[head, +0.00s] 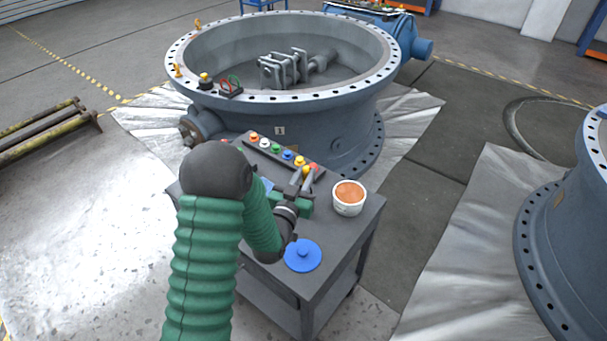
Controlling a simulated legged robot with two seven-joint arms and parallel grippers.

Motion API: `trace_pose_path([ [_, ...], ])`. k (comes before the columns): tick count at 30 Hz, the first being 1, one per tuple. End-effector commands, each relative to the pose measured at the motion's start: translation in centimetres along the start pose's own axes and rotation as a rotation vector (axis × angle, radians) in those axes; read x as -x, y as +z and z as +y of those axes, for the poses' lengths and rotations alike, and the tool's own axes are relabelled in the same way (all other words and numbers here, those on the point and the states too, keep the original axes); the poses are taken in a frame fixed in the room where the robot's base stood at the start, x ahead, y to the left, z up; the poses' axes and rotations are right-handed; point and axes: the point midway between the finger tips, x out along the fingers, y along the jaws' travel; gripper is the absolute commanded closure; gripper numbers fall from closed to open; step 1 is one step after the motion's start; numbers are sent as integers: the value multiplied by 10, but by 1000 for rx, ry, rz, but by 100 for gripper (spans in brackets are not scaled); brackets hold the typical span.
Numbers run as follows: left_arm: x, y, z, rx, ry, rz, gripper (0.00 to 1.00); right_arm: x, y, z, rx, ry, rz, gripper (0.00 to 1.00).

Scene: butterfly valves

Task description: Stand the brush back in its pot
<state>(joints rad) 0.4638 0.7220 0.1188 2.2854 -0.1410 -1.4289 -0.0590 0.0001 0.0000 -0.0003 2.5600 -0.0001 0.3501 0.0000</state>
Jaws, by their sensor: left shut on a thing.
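A white pot (347,207) with orange-brown contents stands upright on the right part of the grey cart top. No brush stands in it. My left gripper (304,180) is just left of the pot, over the cart, its fingers pointing away from me. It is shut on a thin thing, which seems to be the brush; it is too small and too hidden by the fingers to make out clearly. My right gripper is not in view.
A blue round lid (303,256) lies on the cart (335,240) near its front. A dark rack of coloured knobs (276,149) lies along the back edge. A large valve body (300,115) stands behind the cart, another at right (570,235).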

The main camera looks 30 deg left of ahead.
Motion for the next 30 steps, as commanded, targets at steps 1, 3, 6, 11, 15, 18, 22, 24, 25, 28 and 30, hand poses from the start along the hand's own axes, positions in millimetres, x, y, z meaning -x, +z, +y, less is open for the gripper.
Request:
trace_pose_path([
  [1,0,8,-2,1,-1,0,100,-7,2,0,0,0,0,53],
  [3,0,10,-2,1,-2,0,100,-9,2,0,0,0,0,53],
  [6,0,11,-3,2,-2,0,100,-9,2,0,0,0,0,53],
  [11,0,10,-2,1,-2,0,100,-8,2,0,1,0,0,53],
  [15,0,10,-1,0,-1,1,69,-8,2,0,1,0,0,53],
  [18,0,10,-1,0,-1,1,56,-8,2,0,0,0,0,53],
  [22,0,10,-2,1,-1,0,56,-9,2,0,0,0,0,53],
  [24,0,10,-2,1,-1,0,56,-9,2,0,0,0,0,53],
  [25,0,10,-2,1,-1,0,56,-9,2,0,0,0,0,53],
  [28,2,10,-2,1,-1,-1,56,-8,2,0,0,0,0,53],
  [30,9,10,-2,1,-1,-1,56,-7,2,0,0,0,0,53],
])
